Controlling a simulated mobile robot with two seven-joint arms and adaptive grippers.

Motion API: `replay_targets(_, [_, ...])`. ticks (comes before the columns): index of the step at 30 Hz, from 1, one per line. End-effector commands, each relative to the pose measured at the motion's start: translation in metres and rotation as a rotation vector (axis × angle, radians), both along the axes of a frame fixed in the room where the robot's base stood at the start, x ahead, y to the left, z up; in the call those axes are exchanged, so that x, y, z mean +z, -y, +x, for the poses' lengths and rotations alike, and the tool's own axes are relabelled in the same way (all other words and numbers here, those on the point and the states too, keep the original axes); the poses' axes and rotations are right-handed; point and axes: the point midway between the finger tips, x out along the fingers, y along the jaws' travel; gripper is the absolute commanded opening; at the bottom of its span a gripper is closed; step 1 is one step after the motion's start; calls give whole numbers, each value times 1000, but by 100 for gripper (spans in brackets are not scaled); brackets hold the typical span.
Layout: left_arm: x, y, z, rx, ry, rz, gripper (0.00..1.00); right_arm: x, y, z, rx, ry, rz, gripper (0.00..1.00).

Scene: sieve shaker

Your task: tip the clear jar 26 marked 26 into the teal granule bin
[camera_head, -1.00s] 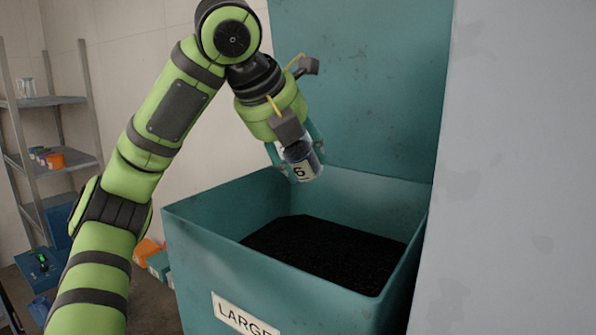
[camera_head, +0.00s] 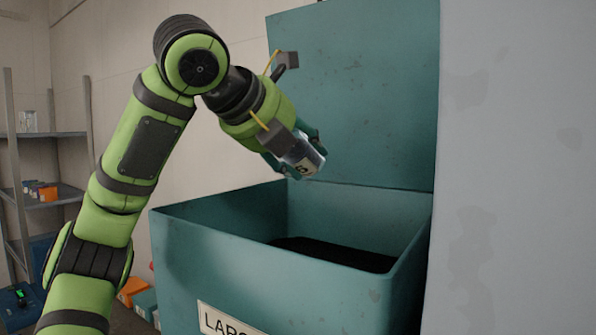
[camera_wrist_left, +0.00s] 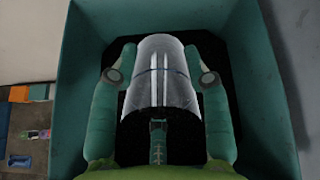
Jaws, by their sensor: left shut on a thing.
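The clear jar (camera_head: 304,158) carries a white label with a dark "6" partly visible. It is tilted, its far end pointing down and to the right, above the teal granule bin (camera_head: 250,285). My left gripper (camera_head: 300,150) is shut on the jar; in the left wrist view its two teal fingers sit on either side of the jar (camera_wrist_left: 163,75). The bin's lid stands up behind it, and black granules (camera_head: 335,253) lie inside. I cannot tell whether anything is in the jar. My right gripper is not in view.
A grey wall or panel (camera_head: 515,170) stands close on the bin's right. A metal shelf (camera_head: 55,135) with glassware and small coloured boxes is at the far left. Orange and teal boxes (camera_head: 135,290) sit on the floor left of the bin.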

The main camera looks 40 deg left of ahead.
Motion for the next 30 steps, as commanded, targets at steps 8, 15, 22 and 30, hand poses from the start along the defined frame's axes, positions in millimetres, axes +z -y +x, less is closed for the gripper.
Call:
replay_targets(8, [-7, 0, 0, 0, 130, 14, 10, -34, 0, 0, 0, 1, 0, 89])
replay_targets(15, [-9, 0, -1, -1, 267, 27, 10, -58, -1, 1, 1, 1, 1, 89])
replay_targets(22, [-11, 0, -3, 0, 393, 39, 10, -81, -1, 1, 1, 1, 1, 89])
replay_targets(30, [-10, 1, -6, 0, 559, 55, 10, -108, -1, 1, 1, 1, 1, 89])
